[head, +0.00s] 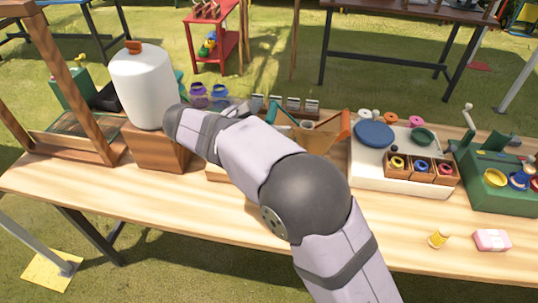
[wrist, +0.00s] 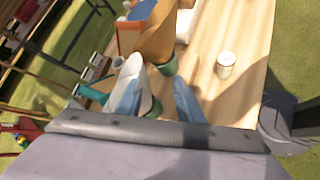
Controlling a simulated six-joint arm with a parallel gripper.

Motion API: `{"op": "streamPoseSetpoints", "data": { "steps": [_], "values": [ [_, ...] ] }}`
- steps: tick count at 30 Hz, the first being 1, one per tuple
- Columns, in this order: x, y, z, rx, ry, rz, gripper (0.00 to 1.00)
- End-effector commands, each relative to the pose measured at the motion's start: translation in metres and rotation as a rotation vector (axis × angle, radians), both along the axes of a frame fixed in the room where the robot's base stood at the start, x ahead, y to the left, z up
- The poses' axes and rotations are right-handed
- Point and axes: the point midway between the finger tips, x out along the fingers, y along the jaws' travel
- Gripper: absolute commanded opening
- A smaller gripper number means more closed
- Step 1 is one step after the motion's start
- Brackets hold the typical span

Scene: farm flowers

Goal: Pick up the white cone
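My gripper (wrist: 157,98) is open, with bluish fingers apart to the left and right. The left finger overlaps the cone in the picture, and I cannot tell if it touches. A brown cone (wrist: 157,40) stands just beyond, in another green holder (wrist: 168,68).
In the head view, a white canister (head: 143,85) stands left and a white tray (head: 365,182) with a blue plate (head: 375,134) stands right. The front table is mostly clear.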

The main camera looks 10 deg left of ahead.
Motion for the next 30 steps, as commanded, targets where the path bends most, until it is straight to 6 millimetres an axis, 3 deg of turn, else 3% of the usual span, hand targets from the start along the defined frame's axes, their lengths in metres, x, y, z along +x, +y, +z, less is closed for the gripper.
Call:
{"op": "streamPoseSetpoints", "data": {
  "steps": [3, 10, 17, 30],
  "values": [
    [-0.003, 0.030, -0.002, -0.158, -0.033, 0.090, 0.34],
    [-0.008, 0.056, -0.004, -0.316, -0.075, 0.168, 0.34],
    [-0.008, 0.060, -0.004, -0.345, -0.085, 0.180, 0.34],
    [0.006, 0.045, -0.011, -0.342, -0.084, 0.179, 0.34]
  ]
}}
